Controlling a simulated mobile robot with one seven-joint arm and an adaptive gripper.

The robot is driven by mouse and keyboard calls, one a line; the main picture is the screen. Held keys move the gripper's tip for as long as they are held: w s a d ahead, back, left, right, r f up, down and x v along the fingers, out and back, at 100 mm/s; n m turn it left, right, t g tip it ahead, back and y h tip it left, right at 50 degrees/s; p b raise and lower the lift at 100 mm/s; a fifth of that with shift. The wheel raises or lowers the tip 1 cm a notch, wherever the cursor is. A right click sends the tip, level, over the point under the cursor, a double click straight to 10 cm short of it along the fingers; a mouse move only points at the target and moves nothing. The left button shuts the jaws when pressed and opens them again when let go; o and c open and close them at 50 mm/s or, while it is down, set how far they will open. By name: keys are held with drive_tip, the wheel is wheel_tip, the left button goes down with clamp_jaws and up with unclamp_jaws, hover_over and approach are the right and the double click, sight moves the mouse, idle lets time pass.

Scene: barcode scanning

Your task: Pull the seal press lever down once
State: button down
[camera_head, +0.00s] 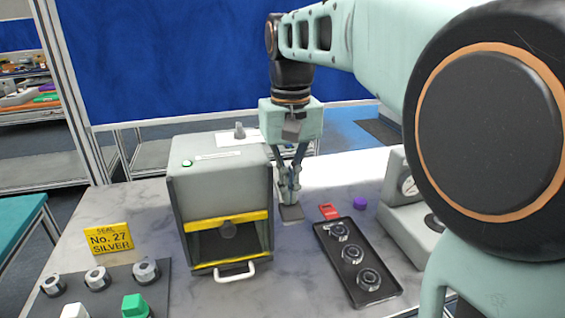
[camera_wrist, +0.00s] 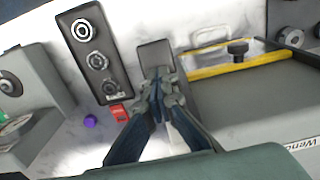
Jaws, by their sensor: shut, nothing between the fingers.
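The seal press (camera_head: 215,185) is a grey box with a yellow-edged front opening and a white front handle (camera_head: 234,272). In the wrist view the press (camera_wrist: 255,105) is on the right. A dark grey flat pad (camera_head: 292,213), which looks like the end of the press lever, is beside the press's right side. It also shows in the wrist view (camera_wrist: 155,53), where a pale bar runs back from it, partly hidden by my fingers. My gripper (camera_head: 289,196) points down, shut and empty, right over the pad. I cannot tell whether the fingertips (camera_wrist: 158,86) touch it.
A black tray (camera_head: 357,262) with several round metal parts lies right of the press. A red tag (camera_head: 329,212) and a purple cap (camera_head: 360,203) are behind it. A grey gauge device (camera_head: 405,210) stands further right. A yellow "No. 27 SILVER" sign (camera_head: 108,238) and stamps are left.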

drive_tip(key=shift+f, duration=0.15)
wheel_tip(320, 180, up, 11)
drive_tip(key=p, duration=1.1)
drive_tip(key=shift+r, duration=0.2)
wheel_tip(320, 180, up, 4)
drive_tip(key=p, duration=0.3)
drive_tip(key=shift+p, duration=0.4)
drive_tip(key=shift+w+f, duration=0.1)
